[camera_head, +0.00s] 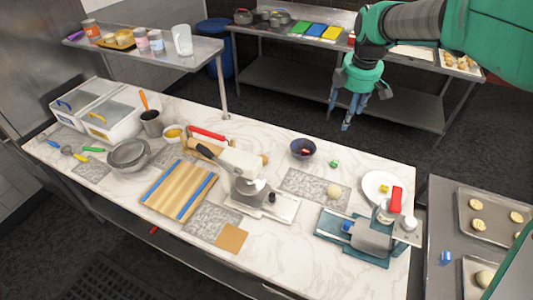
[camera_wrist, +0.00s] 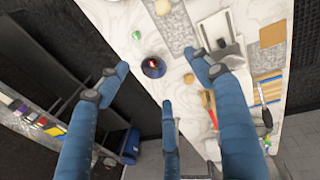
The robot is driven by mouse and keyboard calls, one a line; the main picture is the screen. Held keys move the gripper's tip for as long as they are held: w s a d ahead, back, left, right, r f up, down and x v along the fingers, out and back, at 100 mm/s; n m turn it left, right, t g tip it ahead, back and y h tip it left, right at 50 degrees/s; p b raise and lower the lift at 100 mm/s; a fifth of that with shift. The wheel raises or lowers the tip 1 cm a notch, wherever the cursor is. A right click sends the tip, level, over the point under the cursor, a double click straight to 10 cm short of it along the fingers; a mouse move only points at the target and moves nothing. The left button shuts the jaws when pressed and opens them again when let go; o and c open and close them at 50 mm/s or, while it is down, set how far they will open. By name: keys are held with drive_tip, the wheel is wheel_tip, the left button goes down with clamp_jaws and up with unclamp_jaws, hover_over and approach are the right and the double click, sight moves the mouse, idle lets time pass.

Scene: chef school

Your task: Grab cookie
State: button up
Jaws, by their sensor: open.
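Several pale round cookies (camera_head: 477,205) lie on metal baking trays (camera_head: 487,241) on the side table at the right of the head view. My gripper (camera_head: 346,112) hangs at the upper middle, above the gap behind the marble counter, well away from these trays. Its blue fingers are spread and empty; they also show in the wrist view (camera_wrist: 158,75). In the wrist view a dark bowl (camera_wrist: 153,67) with something red inside shows between the fingers, farther below. The cookie trays are not in the wrist view.
A tray of small baked pieces (camera_head: 460,63) is on the back table.

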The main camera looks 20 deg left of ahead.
drive_tip(key=w+a+f+n+g+p, duration=0.1)
drive_tip(key=w+a+f+n, duration=0.3)
drive_tip(key=a+f, duration=0.3)
drive_tip(key=w+a+f+n+p, duration=0.2)
drive_tip(key=w+a+f+n, duration=0.15)
drive_tip(key=a, duration=0.65)
drive_tip(key=a+f+n+g+p, duration=0.1)
drive_tip(key=a+f+n, duration=0.6)
drive_tip(key=a+f, duration=0.8)
wheel_tip(320, 180, down, 2)
drive_tip(key=shift+s+f+h+p, duration=0.1)
drive_tip(key=shift+s+h+p, duration=0.35)
drive_tip(key=shift+p, duration=0.2)
drive_tip(key=shift+n, duration=0.25)
drive_tip(key=shift+f+p, duration=0.3)
drive_tip(key=shift+f, duration=3.95)
drive_tip(key=shift+f, duration=0.1)
drive_tip(key=shift+s+f+p, duration=0.1)
drive_tip(key=shift+f+p, duration=0.35)
drive_tip(key=shift+f, duration=2.05)
